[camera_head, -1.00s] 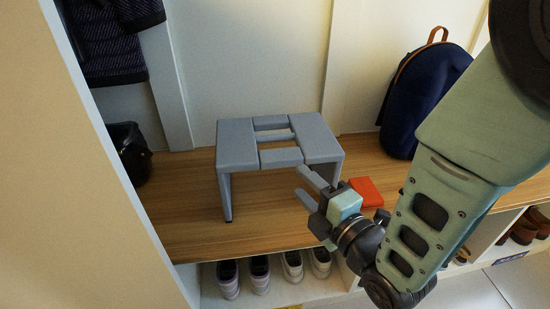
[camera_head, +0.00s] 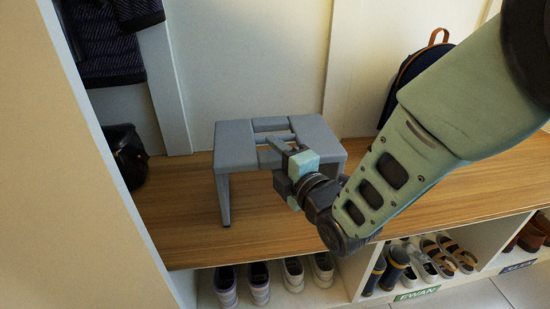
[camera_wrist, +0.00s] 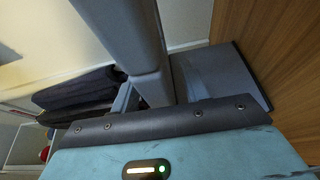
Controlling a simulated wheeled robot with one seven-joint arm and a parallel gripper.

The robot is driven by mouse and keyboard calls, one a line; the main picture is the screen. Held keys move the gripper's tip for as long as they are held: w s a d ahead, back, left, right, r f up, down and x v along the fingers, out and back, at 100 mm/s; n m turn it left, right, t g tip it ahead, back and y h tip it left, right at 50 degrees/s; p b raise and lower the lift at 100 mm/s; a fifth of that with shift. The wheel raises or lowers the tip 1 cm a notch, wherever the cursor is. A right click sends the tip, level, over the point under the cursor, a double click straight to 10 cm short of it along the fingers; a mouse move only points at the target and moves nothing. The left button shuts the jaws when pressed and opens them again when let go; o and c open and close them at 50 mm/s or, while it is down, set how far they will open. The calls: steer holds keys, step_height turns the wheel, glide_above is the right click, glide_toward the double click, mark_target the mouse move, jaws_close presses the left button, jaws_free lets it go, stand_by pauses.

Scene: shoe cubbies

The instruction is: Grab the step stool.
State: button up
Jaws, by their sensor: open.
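The grey step stool (camera_head: 236,146) stands upright on the wooden bench top, with two broad side panels joined by narrow slats. My gripper (camera_head: 280,143) is open, with its fingers over the slatted middle of the stool in the head view. I cannot tell whether they touch it. My gripper and wrist hide part of the stool's front and right side. In the wrist view a grey part of the stool (camera_wrist: 128,40) runs close in front of the gripper, and a flat grey panel (camera_wrist: 222,75) shows beside it.
The wooden bench (camera_head: 185,225) has free room left of the stool. A black bag (camera_head: 126,152) sits at the far left, and a navy backpack (camera_head: 408,78) stands behind my arm. Shoes (camera_head: 258,283) fill cubbies below. Clothes (camera_head: 112,45) hang upper left.

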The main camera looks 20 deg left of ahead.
jaws_close()
steer(key=shift+r, duration=0.15)
